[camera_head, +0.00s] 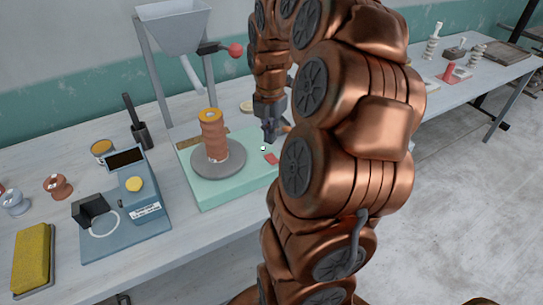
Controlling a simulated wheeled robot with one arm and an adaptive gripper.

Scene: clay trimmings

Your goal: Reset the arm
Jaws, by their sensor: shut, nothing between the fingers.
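My copper-coloured arm rises through the middle of the view and bends over at the top. Its end hangs down over the table with my gripper (270,136) pointing downward. The gripper is shut and holds nothing. It is above the right part of a pale green board (215,193), to the right of a ribbed terracotta clay piece (213,140). That piece stands upright on a round grey disc (232,163) and has an orange top. My arm hides the right end of the board and part of the table behind it.
A blue device (125,215) with a screen and yellow button stands left of the board. A yellow sponge-like block (31,257) lies front left. A grey hopper (173,25) on legs stands behind. A second table (450,92) at right holds small pieces. Open floor lies right.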

